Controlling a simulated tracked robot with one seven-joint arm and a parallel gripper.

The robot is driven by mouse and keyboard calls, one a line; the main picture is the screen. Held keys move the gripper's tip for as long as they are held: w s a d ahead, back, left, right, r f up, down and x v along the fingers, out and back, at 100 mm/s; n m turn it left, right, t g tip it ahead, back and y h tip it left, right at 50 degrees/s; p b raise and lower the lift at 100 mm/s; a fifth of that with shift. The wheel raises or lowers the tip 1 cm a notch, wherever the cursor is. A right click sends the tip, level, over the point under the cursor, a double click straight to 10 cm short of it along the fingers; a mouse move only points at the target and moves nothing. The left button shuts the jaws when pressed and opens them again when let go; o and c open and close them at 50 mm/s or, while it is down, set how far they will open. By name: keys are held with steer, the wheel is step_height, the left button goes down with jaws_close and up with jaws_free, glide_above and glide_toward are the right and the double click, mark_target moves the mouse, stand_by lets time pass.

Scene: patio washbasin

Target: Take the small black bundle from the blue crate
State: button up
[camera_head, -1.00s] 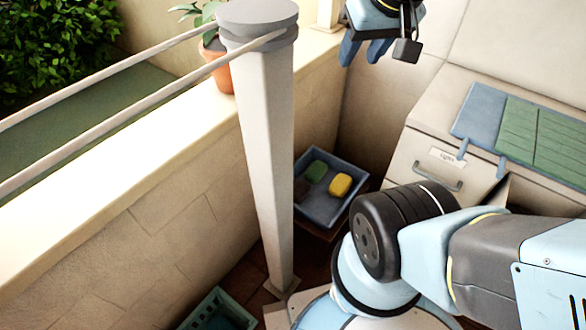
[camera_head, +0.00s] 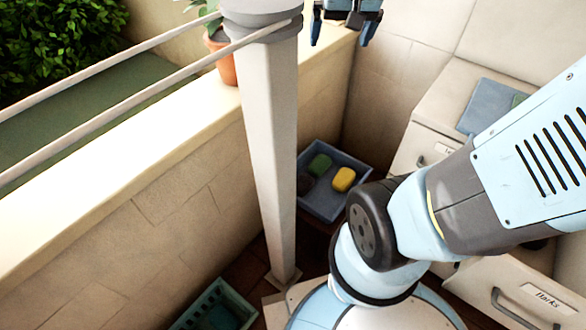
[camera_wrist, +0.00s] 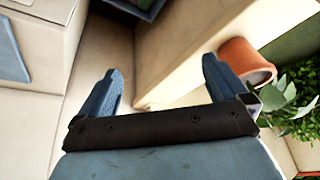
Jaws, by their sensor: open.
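The blue crate (camera_head: 333,207) stands low in the corner behind the pale post. It holds a green bundle (camera_head: 320,165), a yellow bundle (camera_head: 344,179) and a small dark bundle (camera_head: 305,182) at its left side, partly hidden by the post. My gripper (camera_head: 342,34) is at the top edge of the head view, high above and beyond the crate, open with nothing between its fingers. In the wrist view my gripper (camera_wrist: 163,82) shows two spread blue fingers over the wall. A dark bluish box corner at the top of that view may be the crate.
The post (camera_head: 268,150) with two rails stands left of the crate. A potted plant (camera_head: 226,66) sits on the wall ledge (camera_head: 150,130). A teal crate (camera_head: 215,308) is on the floor at bottom. Cabinet drawers (camera_head: 515,300) and a blue mat (camera_head: 490,105) are at right.

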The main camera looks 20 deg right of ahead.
steer(key=w+f+m+g, duration=0.1)
steer(key=w+f+m, duration=0.2)
steer(key=w+f, duration=0.85)
steer(key=m+g, duration=0.4)
steer(key=m, duration=0.2)
glide_above(302, 182)
step_height(302, 182, down, 49)
steer(key=shift+y, duration=0.3)
steer(key=f, duration=0.7)
steer(key=shift+s+a+f, duration=0.1)
steer(key=shift+s+f, duration=0.1)
steer(key=shift+f, duration=0.1)
steer(key=shift+w+f, duration=0.15)
steer(key=shift+f, duration=1.3)
steer(key=shift+w+f, duration=0.1)
steer(key=shift+f, duration=1.3)
steer(key=c, duration=0.9)
